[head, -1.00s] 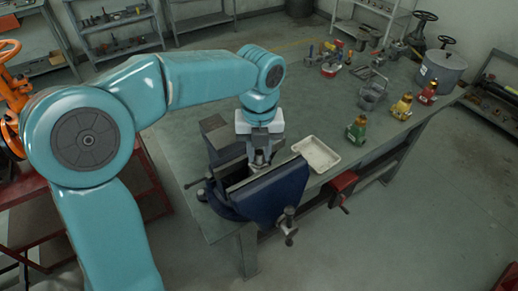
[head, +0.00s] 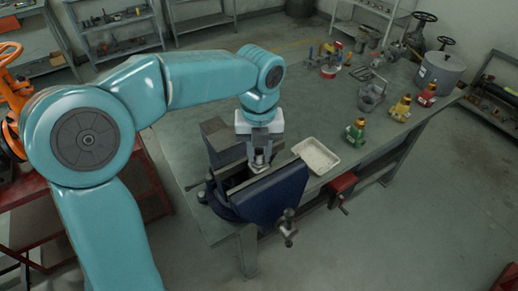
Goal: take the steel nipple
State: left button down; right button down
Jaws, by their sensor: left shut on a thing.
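My left gripper (head: 259,160) points down over the blue bench vise (head: 272,198), close above its jaws. It is shut on a small grey metal piece (head: 257,168), which looks like the steel nipple. The piece is mostly hidden by the fingers, and I cannot tell whether it still touches the vise. My right gripper does not show.
A white tray (head: 317,155) lies on the grey bench (head: 210,228) just right of the vise. Green (head: 356,131), yellow (head: 401,108) and red (head: 427,95) valves stand along the right edge. A wire basket (head: 372,96) and a grey pot (head: 442,72) stand farther back.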

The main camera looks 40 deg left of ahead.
pick_arm(q)
jog(key=shift+r+p, duration=3.4)
jog(key=shift+r, duration=0.35)
jog(key=shift+s, duration=0.1)
